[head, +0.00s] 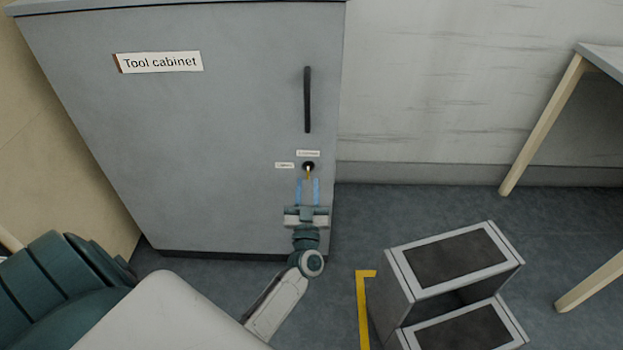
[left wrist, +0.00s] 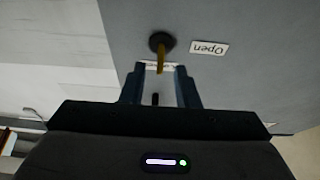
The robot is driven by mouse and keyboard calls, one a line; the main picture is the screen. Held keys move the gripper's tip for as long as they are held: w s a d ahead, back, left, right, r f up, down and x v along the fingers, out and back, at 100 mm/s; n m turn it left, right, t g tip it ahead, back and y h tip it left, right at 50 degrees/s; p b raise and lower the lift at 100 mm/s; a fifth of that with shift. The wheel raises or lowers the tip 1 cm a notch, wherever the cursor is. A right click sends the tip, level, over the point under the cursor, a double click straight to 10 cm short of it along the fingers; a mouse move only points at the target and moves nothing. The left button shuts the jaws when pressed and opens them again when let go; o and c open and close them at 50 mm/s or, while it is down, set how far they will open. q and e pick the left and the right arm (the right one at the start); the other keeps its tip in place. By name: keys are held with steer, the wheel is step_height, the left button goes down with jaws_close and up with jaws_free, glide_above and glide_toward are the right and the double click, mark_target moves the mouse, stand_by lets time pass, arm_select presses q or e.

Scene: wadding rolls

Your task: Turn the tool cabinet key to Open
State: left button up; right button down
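The tool cabinet (head: 215,120) is grey, with its door shut and a black upright handle (head: 307,99). Below the handle is a round black lock with a brass key (head: 309,173) sticking out; the key also shows in the left wrist view (left wrist: 161,54). A label left of the lock (head: 284,165) reads "Open" upside down in the left wrist view (left wrist: 209,48). Another label (head: 308,153) sits above the lock, too small to read. My left gripper (head: 308,183) is open, its blue fingertips apart on either side of the key's outer end. My right gripper is out of view.
A grey step stool (head: 450,260) with dark treads stands on the floor at right, beside a yellow floor mark (head: 362,310). A table (head: 606,58) with wooden legs is at far right. The floor between stool and cabinet is clear.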

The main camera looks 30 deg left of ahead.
mark_target(308, 178)
arm_select(q)
steer(key=shift+x, duration=1.6)
steer(key=shift+c, duration=0.2)
jaws_close()
